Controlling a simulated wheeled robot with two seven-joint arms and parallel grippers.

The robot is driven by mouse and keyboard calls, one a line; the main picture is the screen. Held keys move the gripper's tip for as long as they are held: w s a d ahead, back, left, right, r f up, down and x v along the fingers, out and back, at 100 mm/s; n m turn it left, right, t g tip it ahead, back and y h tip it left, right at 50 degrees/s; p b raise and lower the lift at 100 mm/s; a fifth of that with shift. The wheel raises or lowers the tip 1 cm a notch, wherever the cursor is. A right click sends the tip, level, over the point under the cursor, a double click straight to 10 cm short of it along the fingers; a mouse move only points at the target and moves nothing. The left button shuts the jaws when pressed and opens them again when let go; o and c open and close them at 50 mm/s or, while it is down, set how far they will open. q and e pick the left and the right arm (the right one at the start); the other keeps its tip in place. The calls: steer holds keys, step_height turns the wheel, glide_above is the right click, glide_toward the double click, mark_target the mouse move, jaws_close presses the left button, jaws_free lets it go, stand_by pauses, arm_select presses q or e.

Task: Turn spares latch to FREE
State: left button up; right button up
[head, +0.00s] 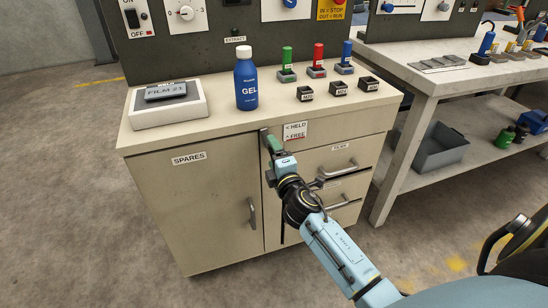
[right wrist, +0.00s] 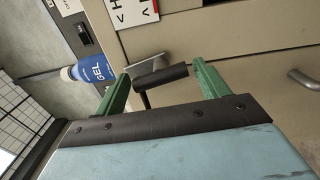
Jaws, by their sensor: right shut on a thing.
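The spares cabinet door (head: 200,205) carries a SPARES label (head: 188,159) and stands closed. A small sign (head: 294,131) reading HELD above FREE, with arrows pointing left, is beside the door's upper right corner. My right gripper (head: 272,143) is at that corner, just left of the sign. In the right wrist view, its green fingers (right wrist: 160,76) are shut on the latch's black handle (right wrist: 163,76). A grey metal piece (right wrist: 148,63) shows behind the handle. In the head view the gripper mostly hides the latch, so its turn is hard to read. My left gripper is out of view.
Drawer handles (head: 340,166) stick out close to my right arm. A second bench (head: 450,80) stands at right.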

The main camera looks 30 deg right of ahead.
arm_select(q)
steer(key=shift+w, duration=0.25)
arm_select(e)
steer(key=shift+m, duration=1.1)
steer(key=o, duration=0.9)
steer(key=shift+s, duration=0.1)
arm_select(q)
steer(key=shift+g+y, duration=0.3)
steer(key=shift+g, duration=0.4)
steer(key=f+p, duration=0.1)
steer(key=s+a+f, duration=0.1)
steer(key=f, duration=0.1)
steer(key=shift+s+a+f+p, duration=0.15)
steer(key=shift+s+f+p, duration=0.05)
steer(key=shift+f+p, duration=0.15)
arm_select(e)
steer(key=v, duration=1.3)
steer(key=shift+s+a, duration=0.1)
steer(key=shift+a, duration=0.05)
